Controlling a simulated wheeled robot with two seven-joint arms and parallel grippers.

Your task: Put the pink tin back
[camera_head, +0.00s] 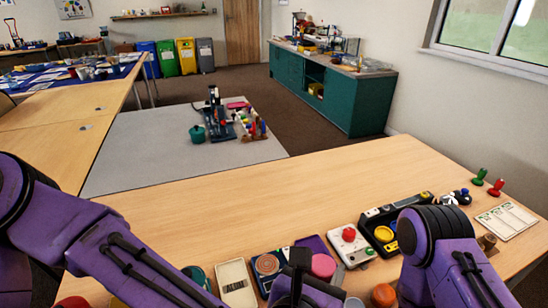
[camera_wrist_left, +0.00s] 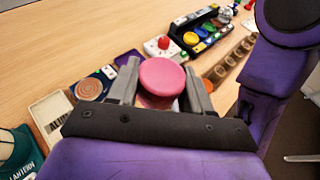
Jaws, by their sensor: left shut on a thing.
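The pink tin (camera_head: 323,266) is round with a flat pink top, near the front edge of the table in the head view. In the left wrist view the pink tin (camera_wrist_left: 163,75) sits between the two grey fingers of my left gripper (camera_wrist_left: 162,88), which is shut on it. In the head view my left gripper (camera_head: 303,265) is partly seen, and its dark part stands just left of the tin. The tin's underside is hidden, so I cannot tell whether it touches the table. My right arm shows at the right, but its gripper is out of view.
A purple tray (camera_head: 318,244) lies just behind the tin. A blue box with a round disc (camera_head: 267,264) and a cream tray (camera_head: 232,273) are to its left. A white box with a red button (camera_head: 348,237) and a black tray (camera_head: 372,220) are to its right. The table behind is clear.

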